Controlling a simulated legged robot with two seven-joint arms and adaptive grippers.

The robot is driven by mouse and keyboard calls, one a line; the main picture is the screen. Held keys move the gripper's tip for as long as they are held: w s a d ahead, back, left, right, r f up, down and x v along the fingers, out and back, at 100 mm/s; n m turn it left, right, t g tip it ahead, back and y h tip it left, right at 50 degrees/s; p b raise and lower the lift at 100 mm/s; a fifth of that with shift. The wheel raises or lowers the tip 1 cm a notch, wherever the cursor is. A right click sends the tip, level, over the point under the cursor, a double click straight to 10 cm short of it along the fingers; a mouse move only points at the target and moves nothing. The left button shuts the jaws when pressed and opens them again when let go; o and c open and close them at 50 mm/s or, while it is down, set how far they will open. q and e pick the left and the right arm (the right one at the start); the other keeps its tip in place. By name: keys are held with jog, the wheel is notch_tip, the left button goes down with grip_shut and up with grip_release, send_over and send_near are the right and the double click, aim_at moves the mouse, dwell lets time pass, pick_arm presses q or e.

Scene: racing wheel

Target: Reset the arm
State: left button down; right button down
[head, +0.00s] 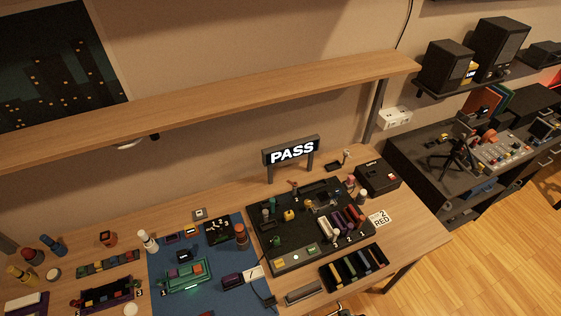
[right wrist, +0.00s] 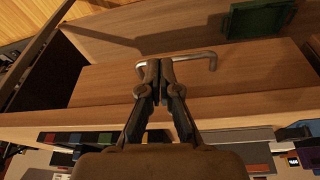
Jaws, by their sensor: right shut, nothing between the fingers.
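My right gripper (right wrist: 159,70) is in the right wrist view, its two fingers together and empty. Its fingertips overlap a metal bar handle (right wrist: 207,56) on a wooden panel (right wrist: 110,87); I cannot tell whether they touch it. The left gripper is in neither view. In the head view a lit sign (head: 291,151) reading "PASS" stands behind a dark board (head: 284,252) that carries several coloured parts.
A blue mat (head: 222,291) with small devices lies left of the board. A black tray (head: 353,267) with coloured pieces is in front. A wooden shelf (head: 210,103) spans above the table. A black side bench (head: 425,180) stands at right, with open floor (head: 480,265) before it.

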jog(key=s+f+g, duration=0.1)
jog(key=s+f, duration=0.2)
jog(key=f, duration=0.8)
jog(key=s+f, duration=0.2)
jog(key=f, duration=1)
jog(key=s+d+f, duration=0.1)
jog(key=s+f, duration=0.5)
jog(key=s, duration=0.2)
jog(key=s+d+f+g+b, duration=0.1)
jog(key=s+d+f, duration=0.1)
jog(key=s+f, duration=0.4)
jog(key=shift+s+d, duration=0.3)
jog(key=shift+s, duration=0.6)
jog(key=shift+f, duration=0.1)
